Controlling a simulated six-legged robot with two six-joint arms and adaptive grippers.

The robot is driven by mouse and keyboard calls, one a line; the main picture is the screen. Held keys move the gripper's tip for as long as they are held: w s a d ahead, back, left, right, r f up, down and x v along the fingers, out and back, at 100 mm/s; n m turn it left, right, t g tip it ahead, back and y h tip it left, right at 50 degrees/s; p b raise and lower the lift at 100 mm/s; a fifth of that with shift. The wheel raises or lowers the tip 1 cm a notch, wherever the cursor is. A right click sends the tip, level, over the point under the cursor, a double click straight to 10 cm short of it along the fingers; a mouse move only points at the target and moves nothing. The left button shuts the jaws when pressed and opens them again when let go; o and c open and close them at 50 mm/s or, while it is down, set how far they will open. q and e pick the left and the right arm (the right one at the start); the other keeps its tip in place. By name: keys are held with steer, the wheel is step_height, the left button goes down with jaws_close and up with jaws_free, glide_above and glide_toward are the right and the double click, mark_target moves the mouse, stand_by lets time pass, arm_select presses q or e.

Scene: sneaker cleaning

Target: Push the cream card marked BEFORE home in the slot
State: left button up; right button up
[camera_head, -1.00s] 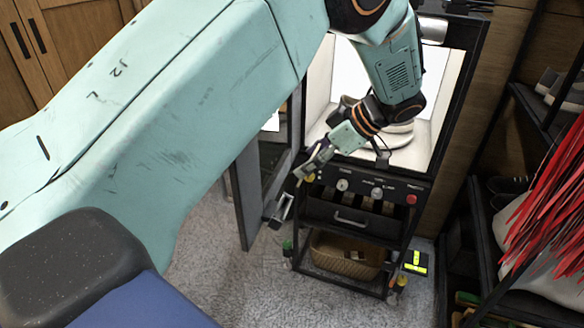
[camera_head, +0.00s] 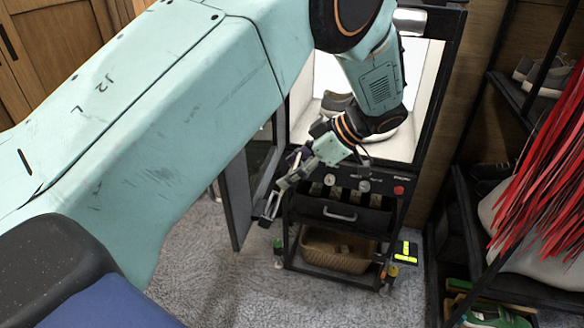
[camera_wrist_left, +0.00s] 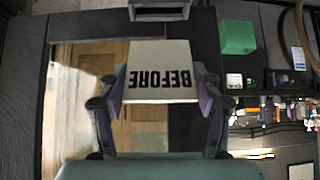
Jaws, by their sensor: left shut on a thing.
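The cream card marked BEFORE (camera_wrist_left: 160,85) shows in the left wrist view, its lettering upside down. My left gripper (camera_wrist_left: 157,105) is shut on it, with one finger at each side edge. In the head view my left gripper (camera_head: 284,182) is at the left front of the cart, just above a small metal bracket (camera_head: 270,205). The card is too small to make out there. My right gripper is out of view.
The black cart (camera_head: 343,214) holds a control panel and a wicker basket (camera_head: 338,249). Above it is a lit booth with a shoe (camera_head: 338,103). An open grey door (camera_head: 236,207) stands left. A shoe rack and red strips (camera_head: 540,160) are right.

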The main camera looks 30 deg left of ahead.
arm_select(q)
steer(key=shift+s+a+f, duration=0.1)
steer(key=shift+a+f, duration=0.15)
steer(key=shift+f, duration=0.2)
steer(key=shift+s+a+f+b, duration=0.1)
steer(key=shift+a+f+b, duration=0.25)
steer(key=shift+f+b, duration=0.4)
steer(key=shift+a+f+b, duration=0.15)
steer(key=shift+f+b, duration=0.7)
steer(key=shift+f, duration=0.05)
steer(key=shift+s+a+f+b, duration=0.1)
steer(key=shift+a+f+b, duration=0.25)
steer(key=shift+f, duration=0.2)
